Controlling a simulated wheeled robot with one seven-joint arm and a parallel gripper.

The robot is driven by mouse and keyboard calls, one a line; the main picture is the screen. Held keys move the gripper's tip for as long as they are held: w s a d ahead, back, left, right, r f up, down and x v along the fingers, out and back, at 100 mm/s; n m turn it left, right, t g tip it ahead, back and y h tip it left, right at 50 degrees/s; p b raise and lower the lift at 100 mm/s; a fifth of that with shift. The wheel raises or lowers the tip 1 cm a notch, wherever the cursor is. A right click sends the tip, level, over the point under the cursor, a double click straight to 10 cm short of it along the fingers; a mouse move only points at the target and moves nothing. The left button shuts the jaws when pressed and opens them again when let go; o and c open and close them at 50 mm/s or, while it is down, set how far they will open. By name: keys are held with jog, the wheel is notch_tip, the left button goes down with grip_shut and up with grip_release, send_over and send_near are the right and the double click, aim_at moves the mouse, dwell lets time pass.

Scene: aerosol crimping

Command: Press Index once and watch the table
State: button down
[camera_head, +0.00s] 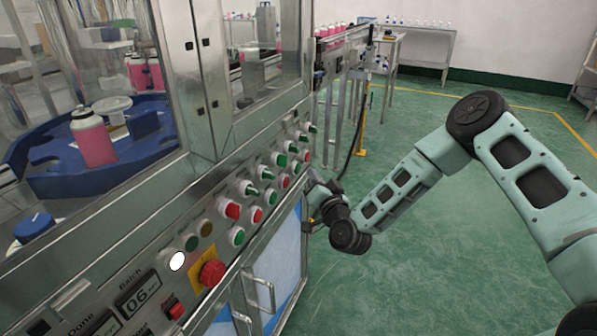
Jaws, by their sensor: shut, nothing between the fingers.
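A blue rotary table (70,180) shows behind the glass of the machine at the left. A pink bottle with a white cap (93,140) stands in it, and more pink bottles (145,74) stand further back. My gripper (312,184) is shut and empty beside the far right end of the panel. Its fingertips are small and partly hidden, and I cannot tell whether they touch anything.
A red mushroom button on a yellow plate (211,272) and a lit white lamp (177,261) are nearby on the panel. A display (138,303) under "Batch" reads 06. Metal door handles (263,292) stick out below. The green floor (420,270) at the right is clear.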

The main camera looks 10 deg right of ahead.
jog(key=shift+w+a, duration=0.3)
jog(key=shift+a, duration=0.1)
jog(key=shift+a, duration=0.1)
dwell(1.8)
jog(key=shift+w+a, duration=0.25)
jog(key=shift+w+a+b, duration=0.2)
jog(key=shift+a+b, duration=0.1)
dwell(0.7)
dwell(0.4)
jog(key=shift+s+d, duration=0.45)
jog(key=shift+d, duration=0.2)
jog(key=s+d, duration=0.1)
jog(key=d, duration=0.1)
jog(key=s+d+p, duration=0.1)
jog(key=s+d, duration=0.1)
dwell(0.3)
